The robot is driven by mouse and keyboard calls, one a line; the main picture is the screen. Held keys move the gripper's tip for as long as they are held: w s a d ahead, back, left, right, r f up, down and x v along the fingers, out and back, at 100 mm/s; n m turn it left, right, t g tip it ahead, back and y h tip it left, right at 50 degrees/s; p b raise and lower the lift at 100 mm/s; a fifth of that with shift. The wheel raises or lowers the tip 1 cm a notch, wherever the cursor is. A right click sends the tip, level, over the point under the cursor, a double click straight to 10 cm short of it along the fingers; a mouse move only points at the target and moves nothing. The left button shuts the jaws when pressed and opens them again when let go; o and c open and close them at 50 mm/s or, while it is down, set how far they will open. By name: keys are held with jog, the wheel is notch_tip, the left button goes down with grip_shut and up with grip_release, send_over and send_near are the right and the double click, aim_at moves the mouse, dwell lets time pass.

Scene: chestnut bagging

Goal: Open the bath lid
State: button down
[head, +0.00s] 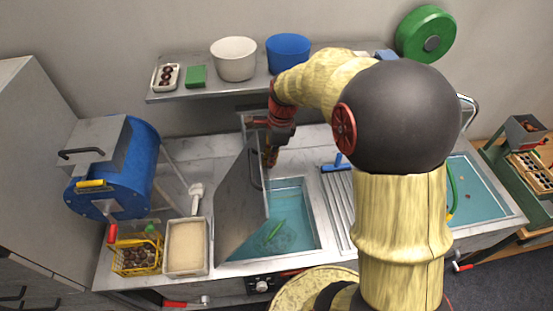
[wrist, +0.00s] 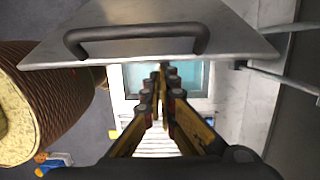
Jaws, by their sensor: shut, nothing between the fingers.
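The bath (head: 292,226) is a sunken basin of blue-green water with something green in it. Its grey metal lid (head: 240,205) stands steeply tilted up along the bath's left side, leaving much of the water in view. My gripper (head: 270,160) is just right of the lid, above the far end of the bath. In the wrist view the lid (wrist: 235,25) crosses the top with its dark bar handle (wrist: 135,37), and the fingers of my gripper (wrist: 162,75) are shut and empty below it.
A white tray (head: 186,273) and a yellow basket (head: 136,270) stand left of the lid, below a blue drum (head: 135,165). A slatted drainer (head: 337,200) is right of the bath. A shelf (head: 215,92) with a white bowl (head: 234,60) and blue tub (head: 288,52) runs behind.

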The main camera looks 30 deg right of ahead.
jog(key=shift+w+a+r, duration=0.1)
dwell(0.3)
jog(key=w+a+r+h+p, duration=0.1)
jog(key=w+a+r+p, duration=0.1)
jog(key=a, duration=0.6)
jog(key=w+a+r+g+h+p, duration=0.1)
jog(key=w+a, duration=0.3)
jog(key=a, duration=0.4)
jog(key=w+a+r+g+h+p, duration=0.1)
jog(key=w+a+r+h+p, duration=0.2)
jog(key=a, duration=0.5)
jog(key=shift+w+a+r+p, duration=0.3)
jog(key=shift+w+r+p, duration=0.15)
jog(key=shift+w, duration=0.15)
